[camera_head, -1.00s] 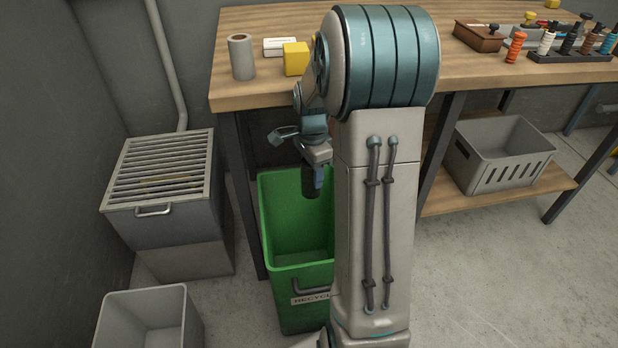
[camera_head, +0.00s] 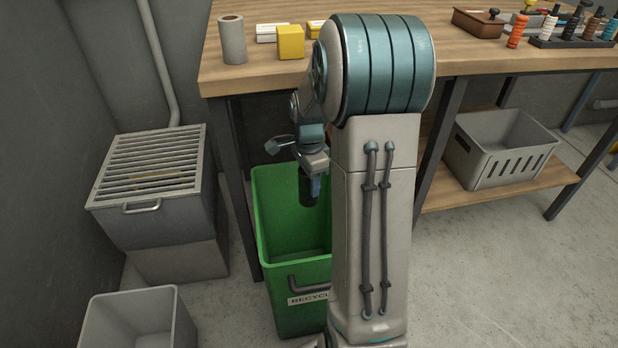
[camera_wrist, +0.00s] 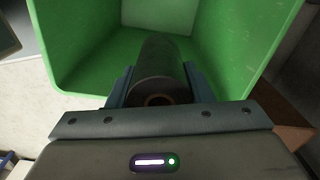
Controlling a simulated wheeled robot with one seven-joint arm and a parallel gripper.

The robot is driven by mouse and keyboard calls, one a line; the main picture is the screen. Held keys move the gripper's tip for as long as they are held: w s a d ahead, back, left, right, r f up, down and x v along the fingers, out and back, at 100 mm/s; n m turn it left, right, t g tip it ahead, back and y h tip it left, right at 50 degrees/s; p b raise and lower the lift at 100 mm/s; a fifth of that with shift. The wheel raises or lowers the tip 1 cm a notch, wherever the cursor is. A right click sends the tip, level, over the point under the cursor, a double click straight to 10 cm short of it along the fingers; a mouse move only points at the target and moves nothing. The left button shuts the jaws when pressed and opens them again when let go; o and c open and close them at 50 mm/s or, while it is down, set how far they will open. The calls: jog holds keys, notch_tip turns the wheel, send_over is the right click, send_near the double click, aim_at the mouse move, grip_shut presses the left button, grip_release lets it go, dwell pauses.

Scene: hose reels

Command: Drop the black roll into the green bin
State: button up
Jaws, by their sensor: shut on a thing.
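The black roll (camera_wrist: 160,65) is held between the two fingers of my gripper (camera_wrist: 158,88), its ring-shaped end facing the wrist camera. In the head view the dark roll (camera_head: 307,190) hangs down from my gripper (camera_head: 312,176) at the mouth of the green bin. The green bin (camera_head: 290,265) stands on the floor by the table and has a recycling label on its front. Its inside (camera_wrist: 95,60) fills most of the wrist view around the roll. My arm hides the bin's right part in the head view.
The wooden table (camera_head: 260,72) is behind the bin and carries a grey roll (camera_head: 232,40) and a yellow block (camera_head: 290,42). A grated metal box (camera_head: 160,215) stands left of the bin. An open grey bin (camera_head: 135,330) is in front, and a grey crate (camera_head: 500,150) sits on the lower shelf.

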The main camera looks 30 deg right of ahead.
jog(key=o, duration=1.1)
jog(key=shift+o, duration=0.2)
notch_tip(320, 180, up, 12)
jog(key=p, duration=0.4)
jog(key=shift+p, duration=0.35)
